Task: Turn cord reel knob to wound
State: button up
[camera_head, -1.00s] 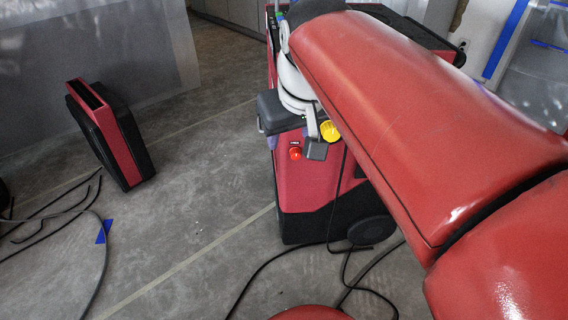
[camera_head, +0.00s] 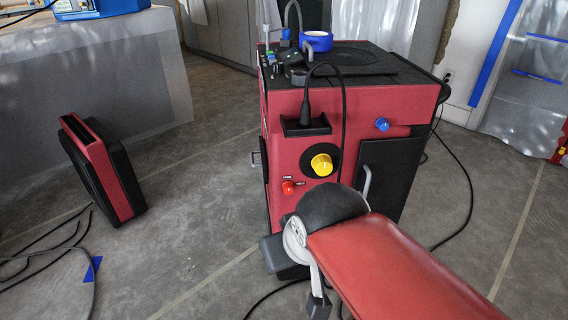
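The red and black machine (camera_head: 285,215) stands upright on the floor at the picture's middle. Its front has a yellow knob (camera_head: 321,165) on a black round dial, a small red knob (camera_head: 288,187) with tiny white labels beside it, and a blue knob (camera_head: 382,124) higher on the right. I cannot read which knob is the cord reel's. My gripper (camera_head: 297,279) is below the yellow and red knobs, in front of the machine's lower part, and touches neither knob. Its grey parts show beside my white wrist ring, but its opening is unclear. I see nothing held.
A black cord (camera_head: 343,110) hangs down the machine's front past the yellow knob. Blue tape (camera_head: 316,41) lies on its top. A black panel with a handle (camera_head: 388,180) is at right. A red-black fan-like box (camera_head: 103,167) stands left. Cables (camera_head: 55,250) lie on the floor.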

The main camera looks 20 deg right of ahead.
aim_at(322, 164)
jog(key=k+l+u, duration=0.2)
jog(key=l, duration=0.2)
jog(key=k+l+u, duration=0.2)
jog(key=l, duration=0.15)
jog(key=k+l+u, duration=0.2)
jog(key=l, duration=0.15)
jog(key=i, duration=0.05)
